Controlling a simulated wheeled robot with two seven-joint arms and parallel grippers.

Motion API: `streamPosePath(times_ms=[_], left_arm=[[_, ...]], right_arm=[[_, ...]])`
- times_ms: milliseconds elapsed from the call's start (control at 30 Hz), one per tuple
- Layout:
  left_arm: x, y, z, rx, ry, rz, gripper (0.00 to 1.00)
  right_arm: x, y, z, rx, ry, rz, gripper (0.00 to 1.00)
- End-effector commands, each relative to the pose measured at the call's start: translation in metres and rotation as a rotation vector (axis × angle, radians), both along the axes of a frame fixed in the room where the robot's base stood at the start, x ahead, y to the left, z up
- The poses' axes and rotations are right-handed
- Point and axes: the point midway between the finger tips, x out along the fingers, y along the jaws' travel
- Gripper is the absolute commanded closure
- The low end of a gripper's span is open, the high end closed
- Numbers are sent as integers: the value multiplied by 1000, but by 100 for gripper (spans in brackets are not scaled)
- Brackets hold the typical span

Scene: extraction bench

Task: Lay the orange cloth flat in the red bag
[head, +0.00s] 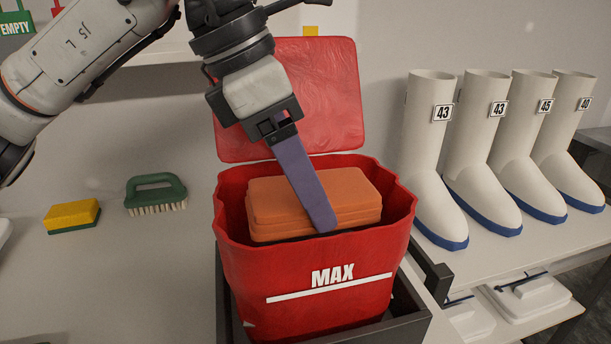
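The orange cloth (350,190) is a folded, layered block inside the mouth of the red bag (340,313). Its top face looks level, and what lies under it is hidden by the bag's front wall. The bag is upright, with "MAX" and a white line on its front. My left gripper (322,222) comes down from above, with a long purple finger across the front of the cloth. Only one finger shows clearly, so I cannot tell its opening or whether it touches the cloth. My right gripper is not in view.
The bag's red lid (335,75) stands raised behind it. A dark frame (400,322) surrounds the bag's lower part. A yellow sponge (72,214) and green brush (156,190) lie left. White boots (430,150) stand in a row on the right.

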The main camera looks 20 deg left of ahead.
Motion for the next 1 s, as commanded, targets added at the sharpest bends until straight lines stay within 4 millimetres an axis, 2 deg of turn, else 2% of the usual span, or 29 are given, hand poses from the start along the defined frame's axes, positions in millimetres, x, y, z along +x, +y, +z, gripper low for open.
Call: streamPosePath(times_ms=[200, 233, 333, 367, 700, 867, 1000], left_arm=[[0, 0, 0, 0, -1, 0, 57], [0, 0, 0, 0, -1, 0, 31], [0, 0, 0, 0, -1, 0, 14], [0, 0, 0, 0, -1, 0, 12], [-1, 2, 5, 0, -2, 2, 12], [-6, 9, 27, -3, -3, 2, 12], [-12, 18, 55, -3, -3, 2, 12]], right_arm=[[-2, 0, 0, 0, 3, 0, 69], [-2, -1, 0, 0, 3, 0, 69], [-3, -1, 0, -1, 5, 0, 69], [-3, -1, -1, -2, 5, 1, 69], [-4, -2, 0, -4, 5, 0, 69], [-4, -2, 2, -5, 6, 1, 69], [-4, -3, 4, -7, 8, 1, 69]])
